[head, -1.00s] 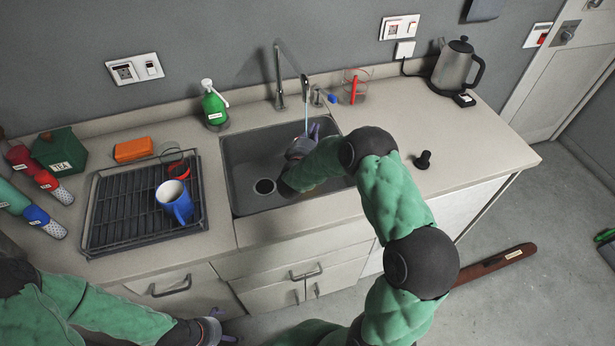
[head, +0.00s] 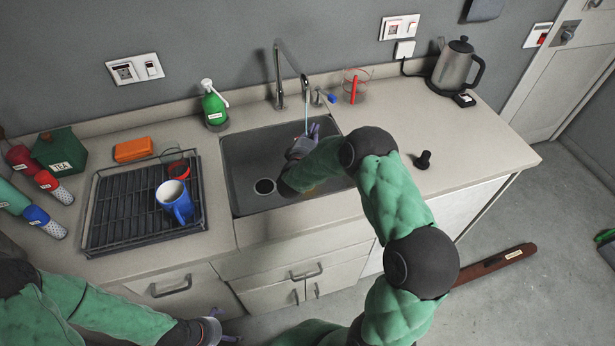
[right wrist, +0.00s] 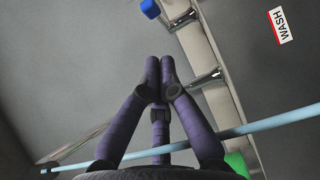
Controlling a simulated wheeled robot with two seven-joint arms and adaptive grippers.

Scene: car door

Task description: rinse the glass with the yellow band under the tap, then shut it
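My right gripper (head: 312,132) is over the sink, under the tap (head: 281,75). In the right wrist view its purple fingers (right wrist: 160,72) meet at the tips, with no glass visible between them. A thin pale-blue stream of water (head: 306,108) runs from the spout; it also crosses the right wrist view (right wrist: 265,128). A small yellowish patch (head: 309,190) shows in the sink beside my right forearm, perhaps the yellow band; the glass itself is mostly hidden. The tap lever (head: 318,97) stands right of the spout. My left gripper (head: 222,330) is low in front of the drawers, its fingers unclear.
The sink (head: 240,160) has a dark drain. Left is a drying rack (head: 100,215) with a blue mug (head: 175,203) and a red-banded glass (head: 178,168). A green soap bottle (head: 214,106), another clear vessel with red (head: 355,88) and a kettle (head: 455,68) stand along the back.

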